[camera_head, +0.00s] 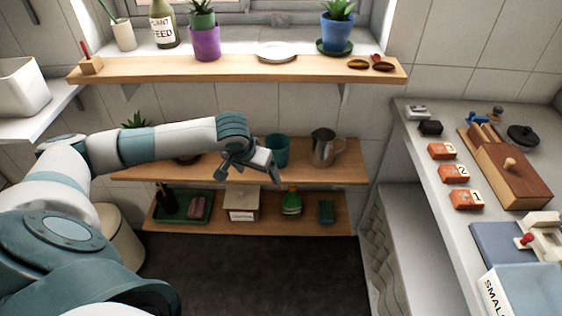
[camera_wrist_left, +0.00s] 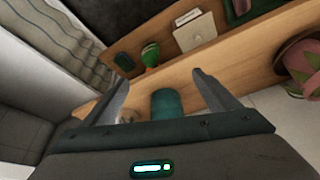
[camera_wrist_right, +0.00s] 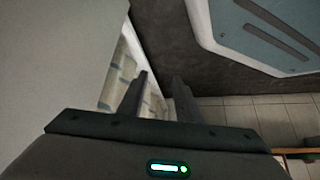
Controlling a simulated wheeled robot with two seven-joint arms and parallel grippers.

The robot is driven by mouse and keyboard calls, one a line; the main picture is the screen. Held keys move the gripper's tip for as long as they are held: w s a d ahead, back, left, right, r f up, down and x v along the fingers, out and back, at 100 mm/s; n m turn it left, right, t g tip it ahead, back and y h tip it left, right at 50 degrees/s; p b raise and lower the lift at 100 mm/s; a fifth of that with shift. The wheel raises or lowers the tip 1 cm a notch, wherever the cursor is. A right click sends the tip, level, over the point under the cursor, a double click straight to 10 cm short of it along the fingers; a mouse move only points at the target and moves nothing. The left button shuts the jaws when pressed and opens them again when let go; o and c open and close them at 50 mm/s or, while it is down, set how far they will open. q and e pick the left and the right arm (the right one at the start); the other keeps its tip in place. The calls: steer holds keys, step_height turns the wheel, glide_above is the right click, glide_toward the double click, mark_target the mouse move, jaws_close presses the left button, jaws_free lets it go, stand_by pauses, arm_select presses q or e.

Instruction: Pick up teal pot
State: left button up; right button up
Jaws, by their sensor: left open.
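The teal pot (camera_head: 278,151) stands on the middle wooden shelf (camera_head: 342,174), left of a metal pitcher (camera_head: 323,147). My left gripper (camera_head: 250,174) is open and empty in front of that shelf, a little left of the pot. In the left wrist view the pot (camera_wrist_left: 167,104) shows between the spread fingers (camera_wrist_left: 161,78), beyond them; I see no contact. My right gripper (camera_wrist_right: 160,77) shows only in its own wrist view, with its fingers apart and nothing between them.
The lower shelf holds a green bottle (camera_head: 291,202), a beige box (camera_head: 242,204) and a green tray (camera_head: 170,215). A wooden ledge (camera_head: 235,73) with plants runs above. A counter (camera_head: 418,150) with boxes is at the right. The dark floor (camera_head: 270,280) in front is clear.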

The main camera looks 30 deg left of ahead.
mark_target(275, 146)
stand_by(0.3)
arm_select(q)
steer(key=w, duration=0.2)
steer(key=w+p, duration=0.1)
steer(key=w, duration=0.1)
steer(key=w+a, duration=0.1)
steer(key=w, duration=0.1)
steer(key=shift+w+r+p, duration=0.1)
steer(key=shift+p, duration=0.3)
steer(key=w, duration=0.3)
steer(key=w+p, duration=0.1)
steer(key=w, duration=0.1)
steer(key=shift+w+a, duration=0.15)
steer(key=shift+a, duration=0.25)
steer(key=shift+w, duration=0.2)
arm_select(e)
steer(key=shift+g, duration=0.4)
steer(key=s, duration=0.3)
steer(key=s+d+f, duration=0.1)
steer(key=shift+s+d+f, duration=0.1)
steer(key=shift+s, duration=0.2)
arm_select(q)
steer(key=shift+f, duration=0.2)
arm_select(e)
steer(key=shift+w, duration=0.1)
